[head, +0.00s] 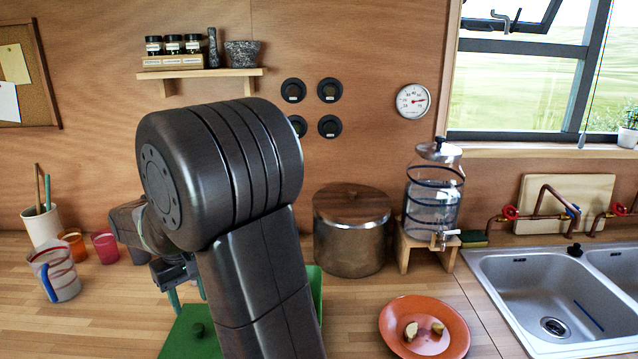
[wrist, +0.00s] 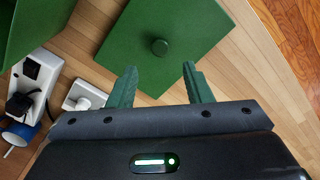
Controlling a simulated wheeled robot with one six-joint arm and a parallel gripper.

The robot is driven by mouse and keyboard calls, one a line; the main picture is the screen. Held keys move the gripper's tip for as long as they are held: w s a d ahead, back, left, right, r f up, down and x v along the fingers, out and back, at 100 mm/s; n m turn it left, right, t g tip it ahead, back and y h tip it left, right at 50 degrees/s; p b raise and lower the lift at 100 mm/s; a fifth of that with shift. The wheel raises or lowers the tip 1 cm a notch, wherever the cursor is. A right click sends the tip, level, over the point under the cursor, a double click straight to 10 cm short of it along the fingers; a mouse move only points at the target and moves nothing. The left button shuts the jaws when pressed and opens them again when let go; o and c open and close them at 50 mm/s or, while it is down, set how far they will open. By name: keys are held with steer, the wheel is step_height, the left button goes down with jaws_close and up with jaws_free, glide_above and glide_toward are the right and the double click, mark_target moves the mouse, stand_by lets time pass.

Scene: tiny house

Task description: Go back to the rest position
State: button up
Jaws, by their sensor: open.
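My gripper (wrist: 159,72) is open, with its two green fingers apart and nothing between them in the wrist view. Beyond the fingertips, a green square lid (wrist: 120,42) with a round knob (wrist: 159,47) lies on the wooden counter. The lid also shows in the head view (head: 178,338) at the bottom, partly behind my arm. The arm reaches forward over the counter.
A green box (head: 316,292) stands behind my arm; its side also shows in the wrist view (wrist: 32,28). A power strip (wrist: 38,85) is nearby. Cups and a pitcher (head: 56,275) stand left. A metal pot (head: 351,240), a dispenser and an orange plate (head: 450,342) stand right.

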mark_target(198, 327)
step_height(198, 327, down, 9)
steer(key=shift+r, duration=2.3)
